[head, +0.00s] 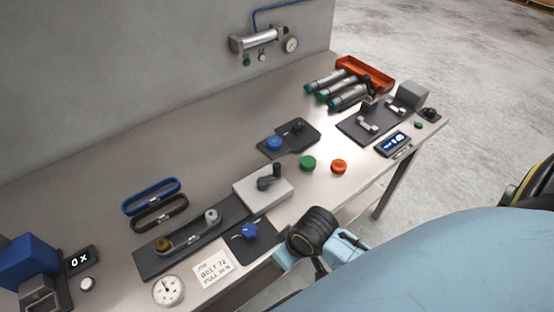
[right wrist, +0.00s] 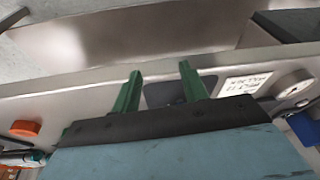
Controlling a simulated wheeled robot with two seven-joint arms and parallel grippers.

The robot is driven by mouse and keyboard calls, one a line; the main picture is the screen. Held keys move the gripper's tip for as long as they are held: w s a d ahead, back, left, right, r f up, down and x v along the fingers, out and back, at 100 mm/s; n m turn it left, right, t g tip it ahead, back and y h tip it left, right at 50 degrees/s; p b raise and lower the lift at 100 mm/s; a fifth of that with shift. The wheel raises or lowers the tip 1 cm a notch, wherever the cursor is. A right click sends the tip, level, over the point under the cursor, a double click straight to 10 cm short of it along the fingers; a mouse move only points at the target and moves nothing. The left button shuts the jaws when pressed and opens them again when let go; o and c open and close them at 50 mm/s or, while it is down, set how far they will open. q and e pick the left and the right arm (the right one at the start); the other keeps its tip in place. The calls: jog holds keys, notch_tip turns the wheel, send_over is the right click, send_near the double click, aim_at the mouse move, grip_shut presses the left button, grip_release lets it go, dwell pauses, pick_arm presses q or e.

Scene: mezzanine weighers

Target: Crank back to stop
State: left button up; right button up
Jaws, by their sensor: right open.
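A dark crank (head: 268,181) with an upright knob sits on a pale box (head: 250,195) in the middle of the bench in the head view. My left gripper is not in view.
A blue knob (head: 250,231) on a dark plate stands close to the crank box. Green (head: 308,163) and orange (head: 339,167) buttons lie to its right. A card (head: 213,269) and a round gauge (head: 168,290) lie at the front left. Spare belts (head: 152,197) lie behind.

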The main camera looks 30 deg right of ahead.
notch_tip(320, 180, up, 7)
jog(key=a+p, duration=0.1)
jog(key=m+g+h, duration=0.1)
jog(key=g, duration=0.2)
send_near(277, 164)
jog(key=f, duration=1)
jog(key=shift+a+f, duration=0.2)
jog(key=shift+f, duration=0.05)
jog(key=shift+c, duration=0.4)
grip_shut()
jog(key=shift+p, duration=0.3)
